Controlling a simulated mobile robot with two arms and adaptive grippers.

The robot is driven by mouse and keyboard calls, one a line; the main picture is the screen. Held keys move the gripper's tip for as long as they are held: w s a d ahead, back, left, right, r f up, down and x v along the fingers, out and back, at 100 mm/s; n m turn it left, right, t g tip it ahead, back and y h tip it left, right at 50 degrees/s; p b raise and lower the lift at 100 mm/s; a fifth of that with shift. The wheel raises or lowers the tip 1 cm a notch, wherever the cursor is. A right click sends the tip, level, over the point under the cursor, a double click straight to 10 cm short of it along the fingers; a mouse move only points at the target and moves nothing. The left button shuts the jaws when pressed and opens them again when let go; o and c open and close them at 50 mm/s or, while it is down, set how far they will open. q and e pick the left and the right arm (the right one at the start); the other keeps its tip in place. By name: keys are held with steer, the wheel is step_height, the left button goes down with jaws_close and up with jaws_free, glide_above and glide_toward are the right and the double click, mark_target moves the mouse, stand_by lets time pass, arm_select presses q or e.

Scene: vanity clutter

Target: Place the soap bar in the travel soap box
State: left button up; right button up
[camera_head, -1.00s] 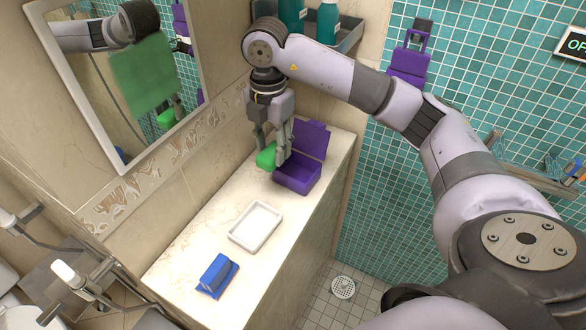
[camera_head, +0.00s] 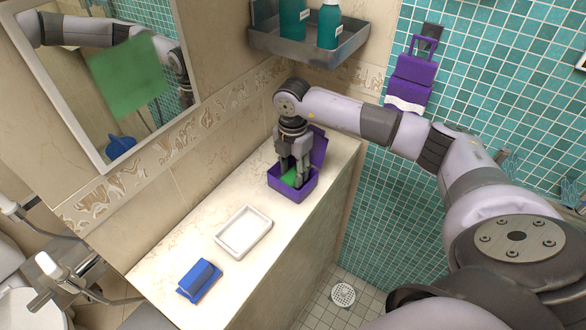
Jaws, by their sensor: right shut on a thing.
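The green soap bar (camera_head: 290,177) is low inside the open purple travel soap box (camera_head: 293,194), partly hidden by the fingers and the box walls. The box stands on the light counter, with its lid (camera_head: 319,147) raised at the back right. My right gripper (camera_head: 292,179) points down into the box and is shut on the soap bar. I cannot tell if the bar touches the box floor. My left gripper is not in view.
A white soap dish (camera_head: 243,232) and a blue item on a blue base (camera_head: 200,280) stand on the counter (camera_head: 180,246) nearer the front. A metal shelf (camera_head: 308,45) with teal bottles hangs above. A mirror (camera_head: 105,80) is at left.

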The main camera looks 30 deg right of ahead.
mark_target(293, 174)
steer(key=shift+f, duration=0.5)
steer(key=o, duration=1.2)
steer(key=shift+c, duration=0.2)
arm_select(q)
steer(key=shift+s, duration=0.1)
arm_select(e)
steer(key=shift+r, duration=0.4)
arm_select(q)
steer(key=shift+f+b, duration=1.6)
steer(key=shift+b, duration=0.1)
arm_select(e)
step_height(293, 174, up, 12)
steer(key=shift+f, duration=0.2)
